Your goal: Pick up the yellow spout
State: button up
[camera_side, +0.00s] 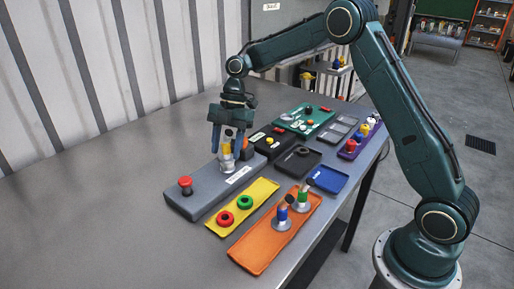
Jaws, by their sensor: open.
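The yellow spout (226,150) stands upright at the far end of a long grey block (205,193), with a pale metallic base below it. My gripper (228,150) points down over it. Its jaws are open, one finger to the left of the spout and one to the right. Part of the spout's top is hidden by the gripper. I cannot tell whether either finger touches it.
A red knob (185,182) stands on the block's near end. A yellow tray (262,188) with red and green rings and an orange tray (262,252) with blue and green-topped pieces lie to the right. Dark trays are behind. The table's left side is clear.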

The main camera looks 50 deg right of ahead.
grip_shut()
jog(key=shift+r, duration=0.1)
dwell(0.3)
jog(key=shift+r, duration=4.9)
